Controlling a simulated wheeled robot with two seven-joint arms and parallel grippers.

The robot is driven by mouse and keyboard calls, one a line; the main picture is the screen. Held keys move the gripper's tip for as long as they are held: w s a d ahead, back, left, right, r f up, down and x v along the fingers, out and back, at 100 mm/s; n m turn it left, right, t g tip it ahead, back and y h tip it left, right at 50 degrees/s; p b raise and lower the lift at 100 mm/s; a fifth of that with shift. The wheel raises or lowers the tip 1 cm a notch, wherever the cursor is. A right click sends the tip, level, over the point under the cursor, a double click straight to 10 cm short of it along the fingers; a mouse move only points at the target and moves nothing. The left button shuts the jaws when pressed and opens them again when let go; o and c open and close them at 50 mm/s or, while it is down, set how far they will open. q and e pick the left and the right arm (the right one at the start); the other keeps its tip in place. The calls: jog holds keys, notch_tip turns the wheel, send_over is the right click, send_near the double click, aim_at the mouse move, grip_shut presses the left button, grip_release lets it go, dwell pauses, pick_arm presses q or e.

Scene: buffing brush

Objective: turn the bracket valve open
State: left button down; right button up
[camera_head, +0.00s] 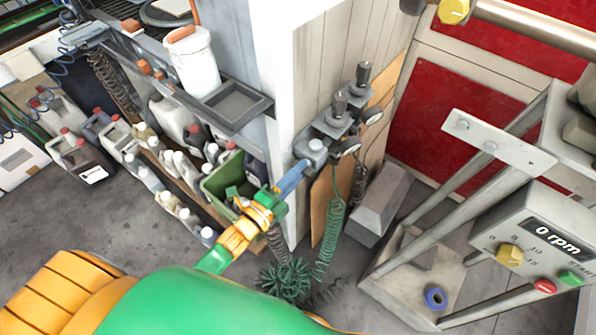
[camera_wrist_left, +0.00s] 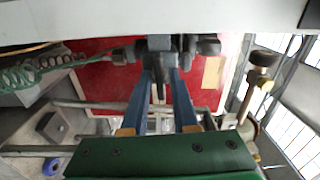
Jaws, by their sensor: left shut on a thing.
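The bracket valve (camera_head: 314,148) is a grey block at the near end of a wall bracket on the corner post, beside two gauges and dark-knobbed regulators (camera_head: 340,105). My left gripper (camera_head: 303,166), with blue fingers, reaches up to it from below left, its tips against the block. In the left wrist view, the two blue fingers (camera_wrist_left: 161,72) converge on the grey valve (camera_wrist_left: 158,44), with a narrow grey lever (camera_wrist_left: 158,90) between them. The gripper is shut on the valve's lever; the fingers partly hide it, so its exact angle is unclear. My right gripper is in neither view.
A green coiled hose (camera_head: 330,220) hangs below the bracket. A shelf tray (camera_head: 233,103) and white bucket (camera_head: 193,60) stand to the left, above several bottles. A metal-framed machine with an rpm panel (camera_head: 535,240) stands right. A brass-coloured fitting (camera_wrist_left: 250,130) shows in the wrist view.

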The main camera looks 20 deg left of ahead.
pick_arm(q)
jog(key=shift+n+p, duration=1.1)
jog(key=shift+n, duration=7.5)
jog(key=c, duration=0.9)
grip_release()
jog(key=v, duration=0.7)
